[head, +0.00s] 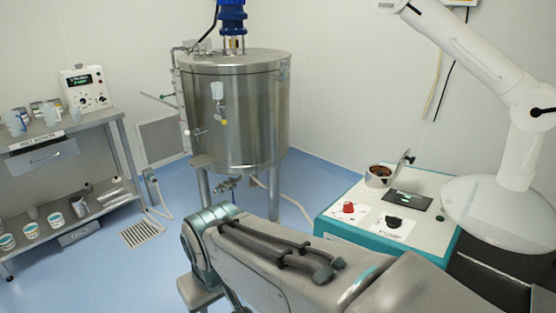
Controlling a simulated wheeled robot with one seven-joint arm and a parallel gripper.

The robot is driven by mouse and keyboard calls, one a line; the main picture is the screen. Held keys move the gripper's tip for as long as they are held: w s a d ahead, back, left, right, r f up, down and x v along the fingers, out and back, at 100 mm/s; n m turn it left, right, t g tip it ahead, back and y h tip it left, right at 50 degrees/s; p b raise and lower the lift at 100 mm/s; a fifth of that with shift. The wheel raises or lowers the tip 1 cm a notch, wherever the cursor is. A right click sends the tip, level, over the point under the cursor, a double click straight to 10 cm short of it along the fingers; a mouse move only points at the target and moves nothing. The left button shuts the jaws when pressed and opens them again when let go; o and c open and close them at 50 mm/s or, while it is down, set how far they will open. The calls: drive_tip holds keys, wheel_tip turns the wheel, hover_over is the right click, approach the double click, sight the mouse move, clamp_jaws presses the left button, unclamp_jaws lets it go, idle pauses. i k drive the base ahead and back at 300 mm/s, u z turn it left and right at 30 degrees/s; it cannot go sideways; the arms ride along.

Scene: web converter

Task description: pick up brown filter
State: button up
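A round metal pot (379,177) with a brown inside (382,170) stands at the back left of the teal and white machine (345,188). Its lid (406,158) is tilted up on the right. The brown inside is the only clearly brown thing I see; I cannot tell whether it is the brown filter. My grey arm (290,262) crosses the lower middle, in front of the machine. Its bent teal joint is at the left end. My gripper is not visible.
A large steel tank (235,120) on legs stands at the back. A steel shelf (62,140) with jugs, tubs and a control box (86,90) is at left. A white jointed arm (475,55) with a round base is at right. Blue floor between shelf and tank is mostly open.

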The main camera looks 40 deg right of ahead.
sight(379, 173)
drive_tip(key=u, duration=0.1)
drive_tip(key=i, duration=1.35)
drive_tip(key=z, duration=1.15)
drive_tip(key=i, duration=0.9)
drive_tip(key=z, duration=1.05)
